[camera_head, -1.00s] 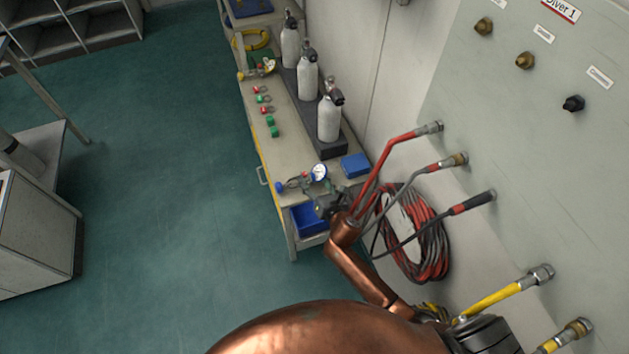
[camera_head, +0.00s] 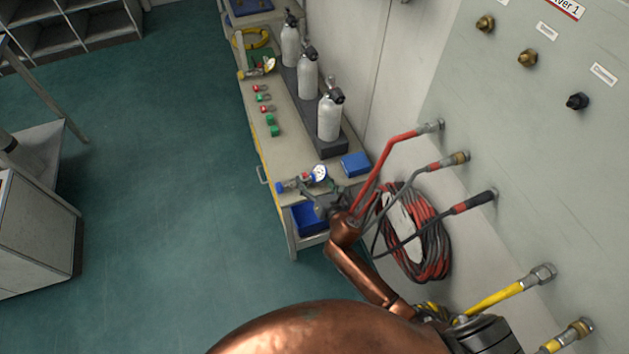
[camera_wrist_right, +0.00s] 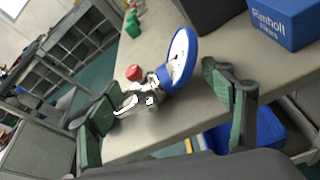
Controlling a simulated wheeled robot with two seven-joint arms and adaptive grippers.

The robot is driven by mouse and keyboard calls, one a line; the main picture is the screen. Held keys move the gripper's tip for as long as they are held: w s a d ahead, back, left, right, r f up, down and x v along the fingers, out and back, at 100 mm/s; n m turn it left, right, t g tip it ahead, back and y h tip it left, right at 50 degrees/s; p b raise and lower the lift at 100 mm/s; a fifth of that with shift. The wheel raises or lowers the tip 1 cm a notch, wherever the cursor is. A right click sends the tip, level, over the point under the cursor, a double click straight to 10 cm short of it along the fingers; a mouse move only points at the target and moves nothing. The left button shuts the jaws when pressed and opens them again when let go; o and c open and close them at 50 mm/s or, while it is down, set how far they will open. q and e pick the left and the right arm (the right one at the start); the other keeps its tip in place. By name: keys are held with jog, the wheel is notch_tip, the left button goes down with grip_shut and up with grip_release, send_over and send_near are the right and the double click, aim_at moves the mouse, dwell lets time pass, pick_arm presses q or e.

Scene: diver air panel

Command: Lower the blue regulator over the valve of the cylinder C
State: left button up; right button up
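The blue regulator (camera_head: 292,184), silver with a blue knob and a white round gauge, is at the near end of the bench. In the right wrist view the regulator (camera_wrist_right: 152,92) is between and beyond the fingertips, with its gauge to the upper right. My right gripper (camera_head: 316,196) is beside it. Its green-padded fingers (camera_wrist_right: 165,105) are wide apart, with a gap to the right finger. Three white cylinders with dark valves stand in a dark rack: near (camera_head: 330,118), middle (camera_head: 308,77) and far (camera_head: 290,44). No letter C is readable. My left gripper is out of view.
A blue box (camera_head: 355,164) sits by the rack's near end, and a blue bin (camera_head: 309,219) is below the bench top. Red and green caps (camera_head: 264,109) and another regulator (camera_head: 259,70) lie farther along. Hoses (camera_head: 392,165) and a wall panel (camera_head: 545,150) are at right.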

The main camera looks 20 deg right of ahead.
jog(key=shift+o, duration=0.2)
jog(key=shift+s+d+f, duration=0.1)
jog(key=shift+s+f, duration=0.05)
jog(key=v, duration=1.1)
jog(key=shift+s+r, duration=0.25)
jog(key=shift+s, duration=0.1)
